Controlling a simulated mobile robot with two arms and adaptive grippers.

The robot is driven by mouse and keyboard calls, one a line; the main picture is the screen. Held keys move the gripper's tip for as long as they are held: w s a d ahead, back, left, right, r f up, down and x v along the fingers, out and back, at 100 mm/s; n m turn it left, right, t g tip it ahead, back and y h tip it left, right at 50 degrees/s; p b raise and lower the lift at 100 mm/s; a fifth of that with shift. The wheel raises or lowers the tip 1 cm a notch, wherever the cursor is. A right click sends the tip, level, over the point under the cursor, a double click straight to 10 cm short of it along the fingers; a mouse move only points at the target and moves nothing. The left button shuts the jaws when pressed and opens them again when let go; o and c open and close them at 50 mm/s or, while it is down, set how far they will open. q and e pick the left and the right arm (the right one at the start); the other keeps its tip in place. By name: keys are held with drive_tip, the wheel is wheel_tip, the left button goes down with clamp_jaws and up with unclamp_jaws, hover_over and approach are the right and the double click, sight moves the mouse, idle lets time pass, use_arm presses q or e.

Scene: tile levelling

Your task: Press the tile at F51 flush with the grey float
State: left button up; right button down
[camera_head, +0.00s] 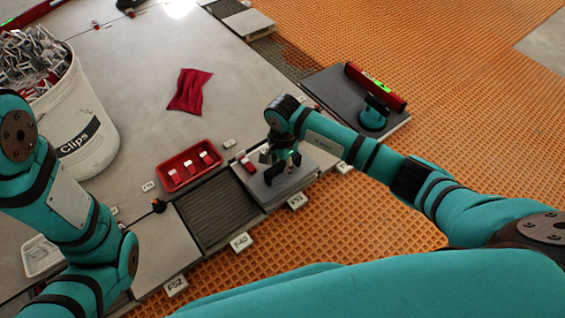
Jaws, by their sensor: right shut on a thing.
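The tile at F51 (248,173) is a light grey square at the front edge of the tiled floor, with the white F51 label (297,201) at its near edge. My right gripper (284,172) points down over this tile and is shut on the grey float (287,187). The float's flat plate appears to lie over the tile; whether it touches cannot be told. The fingers partly hide its grip. My left arm comes in at the left, and its gripper is not in view.
A red tray (189,166) of clips lies beside the tile. A white clip bucket (75,120) stands at the left, and a red cloth (190,90) lies behind. A red level (375,87) and a teal-handled tool (374,113) rest on a dark tile (330,87).

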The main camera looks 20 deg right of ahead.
drive_tip(key=shift+f, duration=0.55)
drive_tip(key=shift+f+b, duration=0.75)
idle(0.9)
drive_tip(key=shift+r+p, duration=0.6)
drive_tip(key=shift+r, duration=0.1)
